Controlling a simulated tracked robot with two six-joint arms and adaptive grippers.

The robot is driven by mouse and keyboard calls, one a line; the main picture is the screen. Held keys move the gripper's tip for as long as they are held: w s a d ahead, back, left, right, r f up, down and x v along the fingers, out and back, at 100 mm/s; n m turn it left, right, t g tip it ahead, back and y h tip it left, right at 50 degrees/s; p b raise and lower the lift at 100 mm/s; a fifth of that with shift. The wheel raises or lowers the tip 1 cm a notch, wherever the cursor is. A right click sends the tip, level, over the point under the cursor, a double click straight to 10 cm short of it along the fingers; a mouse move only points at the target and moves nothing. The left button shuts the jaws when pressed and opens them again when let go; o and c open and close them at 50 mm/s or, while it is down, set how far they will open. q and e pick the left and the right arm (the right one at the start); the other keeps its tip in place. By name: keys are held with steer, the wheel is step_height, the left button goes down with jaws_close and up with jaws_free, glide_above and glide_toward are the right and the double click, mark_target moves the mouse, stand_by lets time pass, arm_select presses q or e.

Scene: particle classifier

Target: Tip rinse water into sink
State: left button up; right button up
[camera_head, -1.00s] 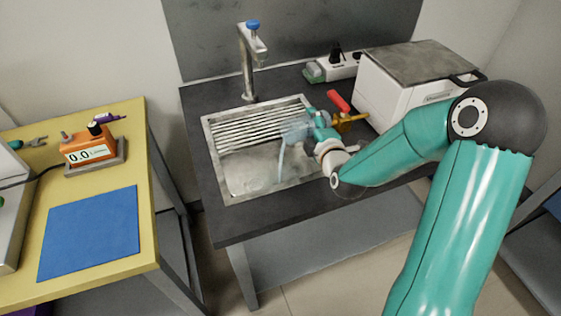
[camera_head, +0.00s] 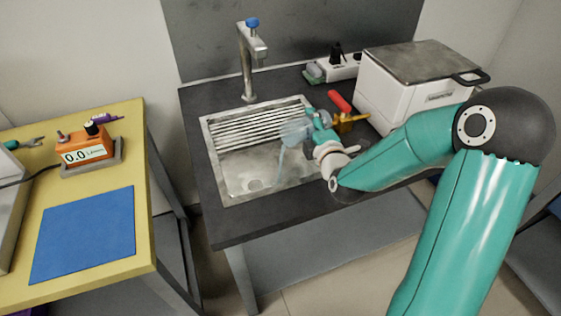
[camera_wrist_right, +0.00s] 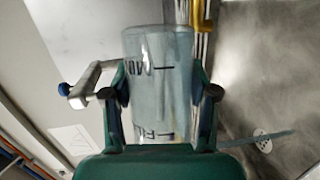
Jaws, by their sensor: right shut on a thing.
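My right gripper (camera_head: 314,122) is shut on a clear beaker (camera_head: 294,131) and holds it tipped over the right part of the sink (camera_head: 216,170). A thin pale-blue stream of water (camera_head: 281,157) falls from the beaker's left side into the basin. In the right wrist view, the fingers (camera_wrist_right: 160,103) grip the marked beaker (camera_wrist_right: 160,80) from both sides, and the stream (camera_wrist_right: 245,139) shows at its right, near the drain (camera_wrist_right: 263,141). How much water is left inside is hard to tell. My left gripper is not in view.
A tap (camera_head: 248,58) stands behind the sink. A red-handled brass valve (camera_head: 343,116) and a white box-shaped device (camera_head: 410,88) are close to the right of my gripper. A yellow table (camera_head: 150,205) with a blue mat (camera_head: 85,235) stands at the left.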

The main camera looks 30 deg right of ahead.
mark_target(298, 122)
steer(key=shift+n+b, duration=0.3)
steer(key=shift+b, duration=0.35)
steer(key=shift+a+r+n+t+h+b, duration=0.35)
steer(key=shift+r+n+b, duration=0.2)
steer(key=shift+b, duration=0.25)
stand_by(0.6)
steer(key=shift+a+r+n+t+h+b, duration=0.15)
steer(key=shift+a+r+n+t+b, duration=0.3)
steer(key=shift+n+b, duration=0.4)
steer(key=shift+a+r+n+t+h+b, duration=0.1)
steer(key=shift+a+r+n+t+b, duration=0.15)
steer(key=shift+r+n+b, duration=0.4)
stand_by(1.3)
steer(key=shift+a+r+n+t+b, duration=0.35)
steer(key=shift+a+n+b, duration=0.2)
steer(key=shift+n+b, duration=0.35)
steer(key=shift+a+r+n+t+b, duration=0.25)
steer(key=shift+a+n+b, duration=0.35)
steer(key=shift+n, duration=0.45)
stand_by(1.2)
